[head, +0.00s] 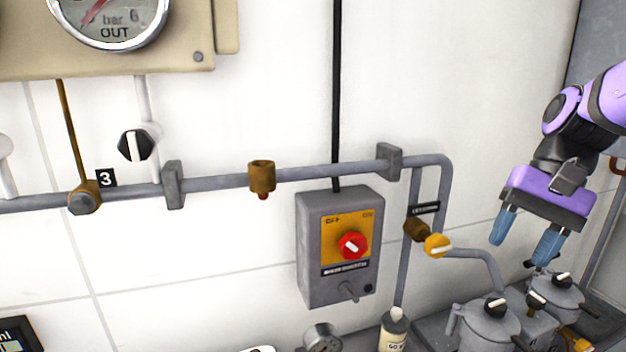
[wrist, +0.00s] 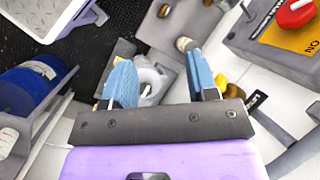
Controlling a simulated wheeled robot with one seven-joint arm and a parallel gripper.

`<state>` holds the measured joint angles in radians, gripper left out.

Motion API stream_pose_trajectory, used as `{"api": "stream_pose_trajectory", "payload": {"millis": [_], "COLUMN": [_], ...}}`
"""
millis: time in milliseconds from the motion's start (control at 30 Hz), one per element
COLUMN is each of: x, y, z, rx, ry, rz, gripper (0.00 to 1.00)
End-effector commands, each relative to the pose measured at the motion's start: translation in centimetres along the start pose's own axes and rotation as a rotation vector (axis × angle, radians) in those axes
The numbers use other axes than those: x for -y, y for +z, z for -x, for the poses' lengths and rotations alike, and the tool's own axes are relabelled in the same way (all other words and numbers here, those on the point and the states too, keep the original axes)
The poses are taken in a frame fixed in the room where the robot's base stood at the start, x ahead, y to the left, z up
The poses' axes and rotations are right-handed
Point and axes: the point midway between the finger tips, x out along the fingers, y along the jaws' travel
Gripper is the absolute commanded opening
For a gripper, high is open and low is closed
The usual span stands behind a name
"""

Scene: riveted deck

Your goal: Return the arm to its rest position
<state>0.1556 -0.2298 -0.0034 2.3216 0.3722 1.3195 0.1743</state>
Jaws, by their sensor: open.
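My gripper (head: 527,240) is purple and dark grey with two blue fingers. In the head view it hangs at the right, fingers pointing down, above the grey metal pots. In the wrist view my gripper (wrist: 165,85) shows its fingers spread apart, with nothing held between them. Part of a grey pot (wrist: 150,78) shows beyond and between the fingers. My purple arm reaches in from the right edge of the head view.
A grey switch box (head: 312,252) with a red knob (head: 352,245) is on the white wall, left of my gripper. A yellow-handled valve (head: 438,245) sits on the pipe. Grey pots (head: 487,325) and a small bottle (head: 393,333) stand below. A blue roll (wrist: 32,88) shows in the wrist view.

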Motion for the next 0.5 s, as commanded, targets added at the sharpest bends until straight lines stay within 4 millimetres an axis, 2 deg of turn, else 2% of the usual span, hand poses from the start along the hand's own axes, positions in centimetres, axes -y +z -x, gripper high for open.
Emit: {"api": "stream_pose_trajectory", "payload": {"millis": [33,200,500], "x": [-0.3,-1.5,-3.5], "y": [0.9,3.1,6.1], "z": [0.2,0.7,1.7], "rx": [-0.059,-0.250,-0.571], "ry": [0.018,0.082,0.185], "rz": [0.044,0.187,0.431], "gripper": [0.53,0.53,0.53]}}
